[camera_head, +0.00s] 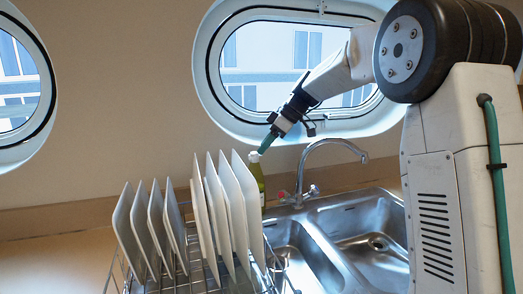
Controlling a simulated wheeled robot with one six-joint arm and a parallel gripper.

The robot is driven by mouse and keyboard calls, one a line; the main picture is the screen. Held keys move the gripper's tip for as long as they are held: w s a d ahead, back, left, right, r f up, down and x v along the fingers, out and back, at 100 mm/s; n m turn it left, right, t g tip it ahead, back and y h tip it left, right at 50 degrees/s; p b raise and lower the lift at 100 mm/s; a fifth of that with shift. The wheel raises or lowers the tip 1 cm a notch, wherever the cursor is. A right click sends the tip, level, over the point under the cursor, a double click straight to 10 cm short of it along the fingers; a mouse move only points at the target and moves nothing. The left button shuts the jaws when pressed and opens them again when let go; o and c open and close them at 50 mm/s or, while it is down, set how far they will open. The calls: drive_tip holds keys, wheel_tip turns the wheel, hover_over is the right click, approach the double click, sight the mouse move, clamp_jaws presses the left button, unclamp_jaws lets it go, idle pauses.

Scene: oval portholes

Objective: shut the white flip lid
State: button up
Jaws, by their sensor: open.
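A green bottle (258,178) stands behind the dish rack, left of the tap, its lower part hidden by the plates. Its small white flip lid (254,156) shows at the top; whether it is raised or shut is too small to tell. My gripper (265,146), with green fingertips, reaches down from the upper right. Its tips are just above and right of the lid, very close in the picture; I cannot tell whether they touch. It is open and holds nothing that I can see.
Several white plates (225,205) stand upright in a wire rack (205,284) in front of the bottle. A chrome tap (308,170) and a steel sink (355,225) are to the right. Oval portholes (216,102) are in the wall behind.

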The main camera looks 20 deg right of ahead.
drive_tip(key=v, duration=0.5)
idle(0.4)
drive_tip(key=s+a+f+m+h, duration=0.1)
drive_tip(key=s+f+m+h, duration=0.1)
drive_tip(key=s, duration=1.2)
drive_tip(key=s+f+m+g+h, duration=0.1)
drive_tip(key=s+f+m, duration=0.4)
drive_tip(key=s, duration=1)
drive_tip(key=s+a+f+m+g+h, duration=0.1)
drive_tip(key=s+f+m+h, duration=0.2)
drive_tip(key=s, duration=1.2)
drive_tip(key=shift+s+a+f+m+h, duration=0.3)
drive_tip(key=shift+f+m, duration=0.45)
drive_tip(key=shift+m, duration=0.45)
